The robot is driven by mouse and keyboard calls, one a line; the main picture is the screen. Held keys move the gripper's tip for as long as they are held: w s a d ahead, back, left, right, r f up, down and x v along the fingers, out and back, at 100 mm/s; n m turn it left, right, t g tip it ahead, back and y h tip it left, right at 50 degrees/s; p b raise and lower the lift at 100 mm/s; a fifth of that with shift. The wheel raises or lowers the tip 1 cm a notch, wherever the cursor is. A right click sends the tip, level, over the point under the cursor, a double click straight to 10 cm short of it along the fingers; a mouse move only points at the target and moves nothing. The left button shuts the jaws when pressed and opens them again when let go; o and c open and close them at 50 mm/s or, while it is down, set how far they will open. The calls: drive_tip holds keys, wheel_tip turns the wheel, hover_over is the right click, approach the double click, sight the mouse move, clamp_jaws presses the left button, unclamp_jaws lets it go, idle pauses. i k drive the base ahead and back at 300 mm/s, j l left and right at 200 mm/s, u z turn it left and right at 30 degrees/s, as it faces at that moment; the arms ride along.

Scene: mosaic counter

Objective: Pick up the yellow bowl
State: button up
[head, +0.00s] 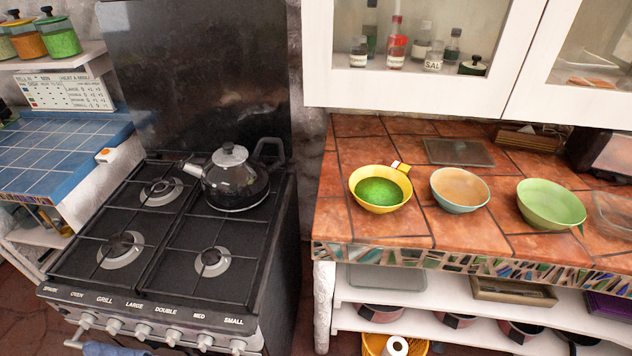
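A yellow bowl (365,202) with a green inside stands upright at the left end of the tiled counter (400,231), close to its front edge. It is the leftmost of three bowls in a row, and a small gap parts it from the blue-rimmed bowl on its right. My gripper and arm do not show in the head view.
A blue bowl with an orange inside (460,190) and a green bowl (551,205) stand to the right. White cabinets (400,92) hang above the counter's back. A stove (150,240) with a black kettle (235,182) stands left, across a gap.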

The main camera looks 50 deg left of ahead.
sight(378, 188)
drive_tip(key=u, duration=1.1)
